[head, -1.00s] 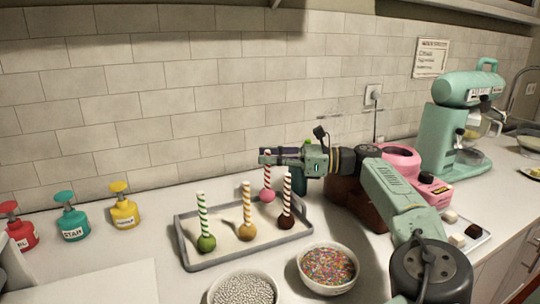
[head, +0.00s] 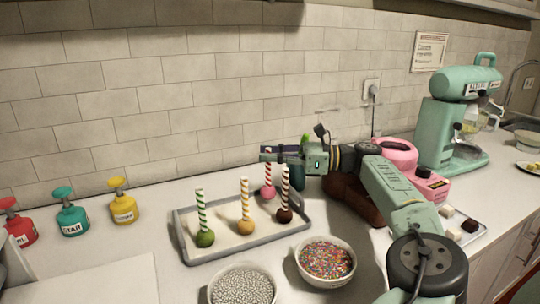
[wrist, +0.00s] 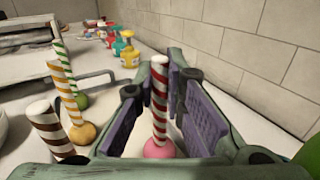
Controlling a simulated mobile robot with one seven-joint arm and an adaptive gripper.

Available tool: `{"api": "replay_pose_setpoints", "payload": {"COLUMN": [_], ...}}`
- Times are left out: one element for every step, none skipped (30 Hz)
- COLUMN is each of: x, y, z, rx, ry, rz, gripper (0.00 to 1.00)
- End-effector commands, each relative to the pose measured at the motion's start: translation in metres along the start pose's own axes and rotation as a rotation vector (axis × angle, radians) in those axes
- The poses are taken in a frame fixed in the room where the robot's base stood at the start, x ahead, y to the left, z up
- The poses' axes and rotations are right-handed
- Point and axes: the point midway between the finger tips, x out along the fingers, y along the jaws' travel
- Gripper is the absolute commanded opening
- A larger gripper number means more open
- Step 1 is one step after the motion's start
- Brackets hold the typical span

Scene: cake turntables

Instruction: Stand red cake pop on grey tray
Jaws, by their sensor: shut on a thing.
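The red cake pop has a pink-red ball (head: 267,192) and a red-and-white striped stick. It is upright, ball down, over the back right corner of the grey tray (head: 245,239). I cannot tell whether the ball touches the tray floor. My gripper (head: 266,153) is around the upper stick. In the wrist view the stick (wrist: 160,105) stands between the purple pads of my gripper (wrist: 170,95), and the ball shows below. Green (head: 205,238), orange (head: 245,227) and brown (head: 284,215) cake pops stand upright on the tray.
A bowl of silver beads (head: 242,288) and a bowl of coloured sprinkles (head: 325,261) stand in front of the tray. Red, teal (head: 70,217) and yellow (head: 122,206) dispensers stand at left. The tiled wall is close behind. A mint mixer (head: 455,120) is at right.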

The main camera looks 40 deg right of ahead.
Motion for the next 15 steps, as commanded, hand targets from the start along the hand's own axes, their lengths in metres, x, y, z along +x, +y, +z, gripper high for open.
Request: {"api": "replay_pose_setpoints", "payload": {"x": [0.0, 0.0, 0.0, 0.0, 0.0, 0.0, 0.0, 0.0, 0.0, 0.0, 0.0, 0.0, 0.0, 0.0, 0.0], "y": [0.0, 0.0, 0.0, 0.0, 0.0, 0.0, 0.0, 0.0, 0.0, 0.0, 0.0, 0.0, 0.0, 0.0, 0.0], "z": [0.0001, 0.0001, 0.0001, 0.0001, 0.0, -0.0002, -0.0006, -0.001, -0.0019, -0.0027, -0.0036, -0.005, -0.0061, -0.0073, -0.009], "rx": [0.0, 0.0, 0.0, 0.0, 0.0, 0.0, 0.0, 0.0, 0.0, 0.0, 0.0, 0.0, 0.0, 0.0, 0.001], "ry": [0.0, 0.0, 0.0, 0.0, 0.0, 0.0, 0.0, 0.0, 0.0, 0.0, 0.0, 0.0, 0.0, 0.0, 0.0], "rz": [0.0, 0.0, 0.0, 0.0, 0.0, 0.0, 0.0, 0.0, 0.0, 0.0, 0.0, 0.0, 0.0, 0.0, 0.0], "gripper": [0.0, 0.0, 0.0, 0.0, 0.0, 0.0, 0.0, 0.0, 0.0, 0.0, 0.0, 0.0, 0.0, 0.0, 0.0]}}
